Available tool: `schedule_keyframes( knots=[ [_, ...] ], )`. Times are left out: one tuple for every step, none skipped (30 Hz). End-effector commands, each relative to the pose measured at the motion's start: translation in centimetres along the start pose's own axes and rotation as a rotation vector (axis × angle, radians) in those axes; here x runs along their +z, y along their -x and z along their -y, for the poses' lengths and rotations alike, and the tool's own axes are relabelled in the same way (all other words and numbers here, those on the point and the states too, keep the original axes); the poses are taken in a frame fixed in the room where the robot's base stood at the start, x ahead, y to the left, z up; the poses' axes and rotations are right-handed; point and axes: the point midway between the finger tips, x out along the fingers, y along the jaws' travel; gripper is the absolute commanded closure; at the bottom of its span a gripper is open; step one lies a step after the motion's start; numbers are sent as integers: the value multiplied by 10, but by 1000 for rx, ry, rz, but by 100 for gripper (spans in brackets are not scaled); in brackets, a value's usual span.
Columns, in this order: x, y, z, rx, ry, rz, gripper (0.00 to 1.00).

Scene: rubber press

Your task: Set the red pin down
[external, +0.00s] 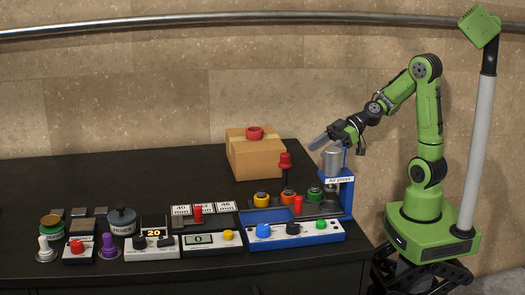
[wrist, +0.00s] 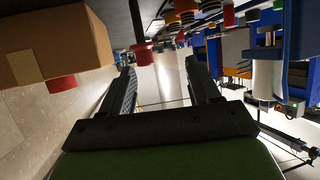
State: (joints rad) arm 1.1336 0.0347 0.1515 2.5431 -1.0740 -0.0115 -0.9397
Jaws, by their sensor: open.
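A red-headed pin with a dark stem (external: 285,161) stands upright behind the colored round pieces, left of the press. In the wrist view, which is upside down, its red head (wrist: 142,52) shows just beyond my fingertips, nearer the left finger. My gripper (external: 316,144) is open and empty, up and to the right of the red head, by the top of the press. In the wrist view my gripper (wrist: 160,64) has its two fingers wide apart with nothing between them. The foot of the pin is hidden in the external view.
The blue air press (external: 339,190) stands close below my gripper. Yellow (external: 261,198), orange (external: 288,196) and green (external: 314,194) round pieces stand in front. The left back of the table is clear.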

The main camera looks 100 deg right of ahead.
Motion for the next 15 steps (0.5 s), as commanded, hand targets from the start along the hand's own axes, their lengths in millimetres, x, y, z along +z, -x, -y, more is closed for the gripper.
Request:
schedule_keyframes(
  knots=[
    [4, -4, 25, -48, 31, 75, 39],
    [10, -5, 39, -70, 44, 136, 39],
    [19, -3, 57, -92, 59, 221, 39],
    [26, 0, 69, -98, 66, 285, 39],
    [32, 6, 79, -97, 72, 346, 39],
    [39, 15, 90, -83, 76, 420, 39],
    [44, 24, 98, -65, 74, 472, 39],
    [47, 34, 104, -40, 69, 517, 39],
    [50, 50, 110, 0, 53, 567, 39],
    [52, 62, 114, 33, 34, 596, 39],
    [54, 74, 116, 67, 8, 618, 39],
    [56, 90, 118, 109, -31, 638, 39],
    [57, 100, 119, 137, -62, 647, 39],
    [59, 110, 120, 160, -92, 653, 39],
    [60, 120, 120, 185, -131, 659, 39]
  ],
)
